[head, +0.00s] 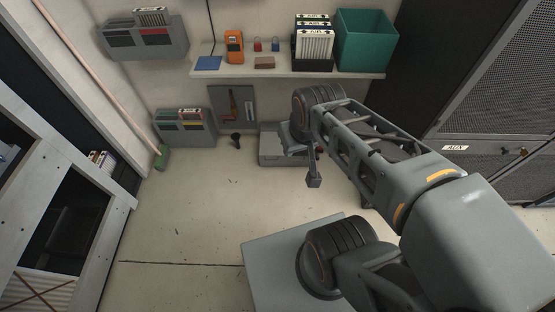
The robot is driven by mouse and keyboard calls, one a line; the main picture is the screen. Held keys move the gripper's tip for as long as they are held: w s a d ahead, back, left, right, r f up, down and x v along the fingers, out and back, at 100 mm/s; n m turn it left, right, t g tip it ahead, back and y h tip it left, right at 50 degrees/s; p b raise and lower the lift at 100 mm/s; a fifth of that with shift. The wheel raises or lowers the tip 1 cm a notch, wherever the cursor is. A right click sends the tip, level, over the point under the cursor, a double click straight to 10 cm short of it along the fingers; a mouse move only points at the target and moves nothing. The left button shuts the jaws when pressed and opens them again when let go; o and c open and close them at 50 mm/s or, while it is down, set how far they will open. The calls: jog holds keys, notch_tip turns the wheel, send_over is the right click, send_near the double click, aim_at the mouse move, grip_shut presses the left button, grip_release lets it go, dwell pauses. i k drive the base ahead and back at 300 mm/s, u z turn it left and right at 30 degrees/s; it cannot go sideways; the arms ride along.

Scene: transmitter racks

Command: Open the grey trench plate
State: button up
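My arm reaches from the right toward the back wall, and my gripper (313,181) hangs below its far end, over the floor. It is small in view; I cannot tell whether its fingers are open or shut. A low grey flat-topped piece (272,155) is on the floor by the back wall, partly hidden behind my arm. I cannot tell whether it is the grey trench plate or a box. The gripper appears in front of it, with no contact that I can make out. No raised plate or open trench shows.
A broom (161,157) leans at left. A dark rack stands right. The middle floor is clear.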

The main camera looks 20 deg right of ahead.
aim_at(269, 145)
jog(key=z, duration=0.35)
jog(key=i, duration=0.8)
jog(key=u, duration=0.25)
jog(key=k, duration=1.15)
jog(key=u, duration=0.55)
jog(key=i, duration=1.5)
jog(key=z, duration=0.8)
